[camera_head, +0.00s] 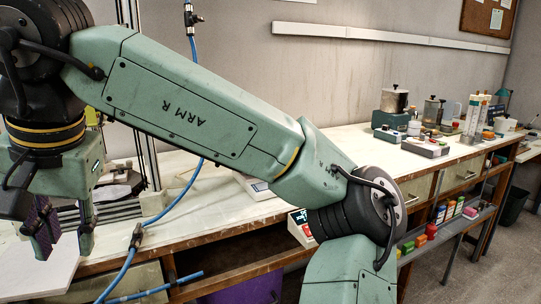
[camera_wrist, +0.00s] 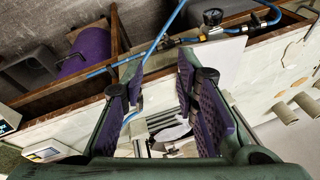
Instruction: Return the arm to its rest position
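My arm, a green one marked "ARM R" (camera_head: 185,105), reaches across the head view from lower right to upper left. My gripper (camera_head: 64,232) hangs at the left edge of that view, fingers down, over the left end of the workbench. The wrist view shows its two fingers with purple pads spread apart (camera_wrist: 165,98). Nothing is held between them. The bench surface and some equipment show beyond the gap.
The white bench (camera_head: 235,206) runs to the back right. A blue hose (camera_head: 186,190) hangs near my gripper, and a pressure gauge (camera_wrist: 212,17) shows in the wrist view. A metal pot (camera_head: 394,101) and a grey tray (camera_head: 425,147) stand farther right. A lower shelf holds small coloured boxes (camera_head: 471,212).

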